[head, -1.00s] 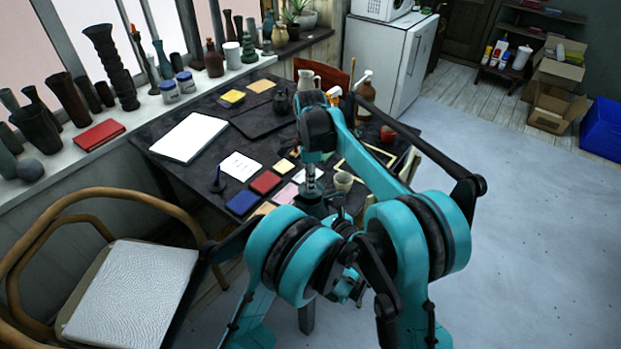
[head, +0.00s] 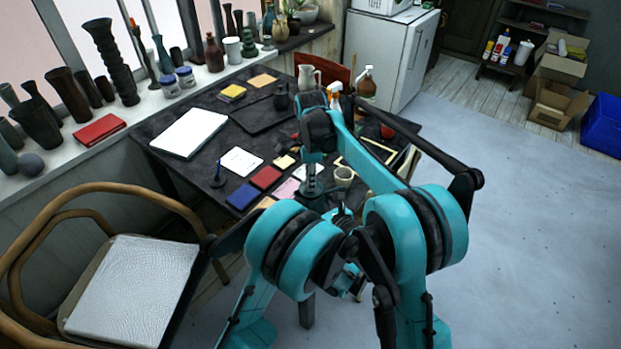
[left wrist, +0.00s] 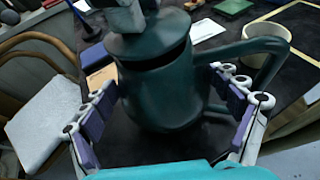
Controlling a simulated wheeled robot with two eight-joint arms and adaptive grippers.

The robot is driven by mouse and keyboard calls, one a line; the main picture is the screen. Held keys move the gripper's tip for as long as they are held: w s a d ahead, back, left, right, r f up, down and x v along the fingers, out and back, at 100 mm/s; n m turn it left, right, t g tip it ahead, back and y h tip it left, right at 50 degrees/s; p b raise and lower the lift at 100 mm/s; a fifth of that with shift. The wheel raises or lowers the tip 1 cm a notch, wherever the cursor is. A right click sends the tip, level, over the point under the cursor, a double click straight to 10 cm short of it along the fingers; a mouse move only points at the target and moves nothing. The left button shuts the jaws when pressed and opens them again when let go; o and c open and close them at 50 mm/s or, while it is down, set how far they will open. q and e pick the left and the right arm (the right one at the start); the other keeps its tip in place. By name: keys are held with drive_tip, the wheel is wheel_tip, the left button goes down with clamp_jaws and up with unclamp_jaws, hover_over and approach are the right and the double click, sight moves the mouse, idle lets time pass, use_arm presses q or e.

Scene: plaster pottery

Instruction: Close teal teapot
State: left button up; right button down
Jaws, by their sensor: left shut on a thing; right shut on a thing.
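The dark teal teapot (left wrist: 165,98) stands upright in the middle of the left wrist view, its handle curving out at the right. My left gripper (left wrist: 162,82) has its purple-padded fingers on both sides of the teapot's body and is shut on it. The teal lid (left wrist: 148,42) is over the teapot's mouth, with a dark gap showing under its right side. My right gripper (left wrist: 128,15) is shut on the top of the lid, only partly in frame. In the head view my arms hide most of the teapot.
A cream cup (left wrist: 265,42) stands behind the handle; the head view shows it too (head: 343,175). The dark table (head: 215,100) carries coloured tiles, a white pad (head: 188,133), a pitcher (head: 309,76) and a spray bottle (head: 366,84). A chair (head: 130,290) stands at the left.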

use_arm(q)
drive_tip(key=shift+f, duration=0.1)
use_arm(e)
drive_tip(key=shift+f, duration=0.65)
drive_tip(key=c, duration=1.3)
unclamp_jaws()
wheel_tip(320, 180, up, 12)
use_arm(q)
drive_tip(key=o, duration=1.5)
drive_tip(key=shift+c, duration=0.2)
use_arm(e)
drive_tip(key=shift+f, duration=0.1)
